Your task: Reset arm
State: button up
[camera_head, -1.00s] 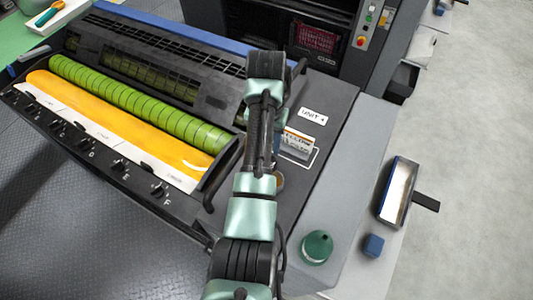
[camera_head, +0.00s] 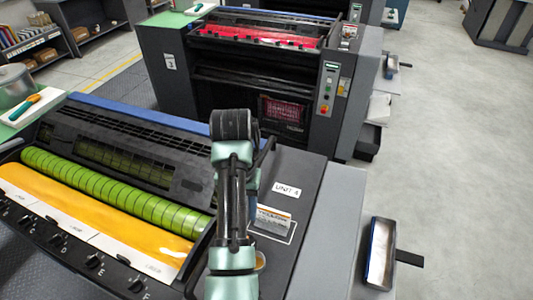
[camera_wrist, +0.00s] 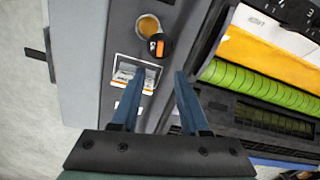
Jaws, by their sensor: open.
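My arm (camera_head: 233,185) reaches up over the right end of the near ink unit, labelled UNIT 4; its links hide the gripper in the head view. In the wrist view my gripper (camera_wrist: 160,76) is open, with two blue fingers spread apart and nothing seen between them. The fingers point over the unit's dark side panel. A small card stack (camera_head: 273,220) sits in an outlined area on that panel; it also shows in the wrist view (camera_wrist: 127,76), close to the left fingertip and partly covered. I cannot tell whether they touch.
The green roller (camera_head: 120,192) and yellow ink tray (camera_head: 95,222) lie left of my arm. In the wrist view a black round piece with an orange mark (camera_wrist: 158,46) is near a yellow disc (camera_wrist: 148,27). A second press (camera_head: 255,90) stands behind. Open floor (camera_head: 460,170) is at right.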

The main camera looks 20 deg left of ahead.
jog(key=w+d+r+t+y+b, duration=0.2)
jog(key=w+d+r+t+b, duration=0.15)
jog(key=w+r+t, duration=0.65)
jog(key=w+d+r+m+t+b, duration=0.1)
jog(key=w+d+r+t+b, duration=0.2)
jog(key=r, duration=0.8)
jog(key=s+d+r+t+b, duration=0.1)
jog(key=s+d+r+t, duration=0.2)
jog(key=s+r, duration=0.4)
jog(key=s+d+r+t+h+b, duration=0.1)
jog(key=s+d+r+t, duration=0.3)
jog(key=s+r+t, duration=0.2)
jog(key=s+d+r+m+t+h+b, duration=0.1)
jog(key=s+d+r+t, duration=0.3)
jog(key=s+r, duration=0.4)
notch_tip(320, 180, up, 2)
jog(key=shift+s+d+t+b, duration=0.25)
jog(key=shift+s+t+b, duration=0.05)
jog(key=shift+t+b, duration=0.35)
